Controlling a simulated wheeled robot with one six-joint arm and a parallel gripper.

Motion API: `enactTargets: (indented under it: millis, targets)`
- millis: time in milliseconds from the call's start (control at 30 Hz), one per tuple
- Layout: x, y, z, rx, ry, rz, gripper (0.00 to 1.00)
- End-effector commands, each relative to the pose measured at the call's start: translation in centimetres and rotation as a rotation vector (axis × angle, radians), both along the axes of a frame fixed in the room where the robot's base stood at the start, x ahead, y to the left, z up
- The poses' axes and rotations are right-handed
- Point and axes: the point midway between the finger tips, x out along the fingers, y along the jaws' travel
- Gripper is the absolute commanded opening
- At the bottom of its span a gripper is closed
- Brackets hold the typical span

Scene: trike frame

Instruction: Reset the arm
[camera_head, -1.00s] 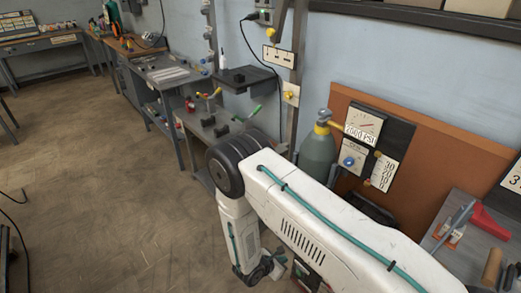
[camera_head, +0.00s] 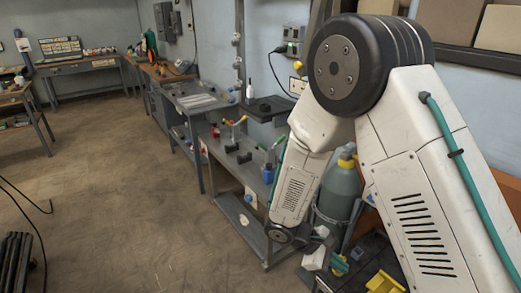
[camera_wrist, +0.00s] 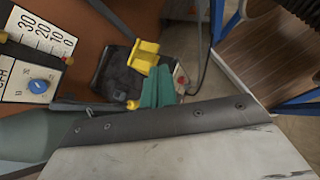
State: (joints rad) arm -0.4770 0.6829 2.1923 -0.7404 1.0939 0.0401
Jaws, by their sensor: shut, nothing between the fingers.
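My white arm rises at the right of the head view and bends down at a black elbow joint. My gripper (camera_head: 340,264) hangs low at the end of the forearm, small and partly hidden by the wrist. In the wrist view its teal fingers (camera_wrist: 158,88) are together with nothing held. A yellow part (camera_wrist: 145,56) on a dark tray (camera_wrist: 112,78) lies beyond the fingertips; I cannot tell whether they touch.
A grey-green gas cylinder (camera_head: 338,190) stands close beside the forearm. A grey workbench (camera_head: 236,165) with tools is left of the arm. A gauge panel with a blue knob (camera_wrist: 38,86) is at the wrist view's left. The floor (camera_head: 120,210) at left is open.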

Motion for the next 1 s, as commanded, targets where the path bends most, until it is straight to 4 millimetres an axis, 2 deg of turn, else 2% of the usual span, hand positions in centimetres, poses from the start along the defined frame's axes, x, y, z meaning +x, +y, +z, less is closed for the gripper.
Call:
enactTargets:
  millis: [33, 100, 400, 700, 1000]
  targets:
    - [-0.4, -0.3, 2.0, 0.022, -0.027, -0.056, 0.0]
    - [-1.2, -0.7, 4.4, 0.048, -0.054, -0.129, 0.0]
    - [-5.4, -1.9, 12.9, 0.192, -0.171, -0.421, 0.0]
    - [-10.1, -2.7, 19.6, 0.366, -0.296, -0.668, 0.0]
    - [-14.6, -3.0, 24.6, 0.555, -0.449, -0.855, 0.0]
